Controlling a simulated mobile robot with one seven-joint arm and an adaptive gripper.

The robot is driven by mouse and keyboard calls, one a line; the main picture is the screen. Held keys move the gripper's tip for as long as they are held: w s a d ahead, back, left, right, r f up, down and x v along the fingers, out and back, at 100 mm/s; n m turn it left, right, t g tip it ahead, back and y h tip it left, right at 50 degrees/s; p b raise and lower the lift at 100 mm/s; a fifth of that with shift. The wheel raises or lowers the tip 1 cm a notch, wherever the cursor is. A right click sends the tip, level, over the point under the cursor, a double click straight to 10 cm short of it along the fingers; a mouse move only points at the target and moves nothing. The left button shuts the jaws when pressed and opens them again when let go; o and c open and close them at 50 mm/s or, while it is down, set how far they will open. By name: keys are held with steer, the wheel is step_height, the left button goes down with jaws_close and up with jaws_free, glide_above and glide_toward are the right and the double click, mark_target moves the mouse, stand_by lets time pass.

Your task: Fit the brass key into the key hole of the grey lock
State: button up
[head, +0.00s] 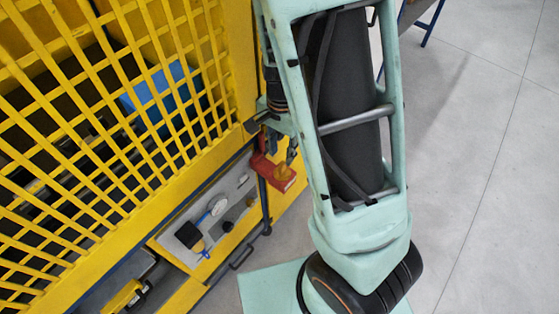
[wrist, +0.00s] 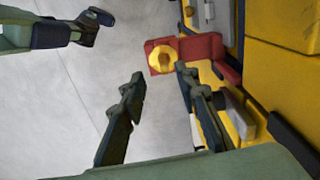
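I cannot make out a brass key or a grey lock with a key hole in either view. My gripper (wrist: 160,74) is open in the wrist view, its two dark fingers wide apart with nothing between them. Beyond the fingertips is a red bracket (wrist: 207,52) with a round yellow knob (wrist: 161,60) on its face. In the head view the red bracket (head: 262,168) and its knob (head: 284,173) stick out from the corner of the yellow machine. My arm hides most of the gripper there.
A yellow mesh guard (head: 90,130) fills the left of the head view. Below it a grey panel (head: 232,196) carries a black block (head: 187,236), a blue-rimmed round part (head: 217,205) and small knobs. Open grey floor (head: 480,150) lies to the right.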

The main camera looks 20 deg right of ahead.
mark_target(282, 163)
step_height(282, 163, down, 3)
steer(key=shift+f, duration=0.1)
steer(key=shift+w+d+f+b, duration=0.15)
steer(key=shift+w+f+b, duration=0.1)
steer(key=shift+f, duration=1.05)
steer(key=shift+w+d+f+b, duration=0.1)
steer(key=shift+w+f, duration=0.1)
steer(key=shift+f, duration=1.05)
jaws_close()
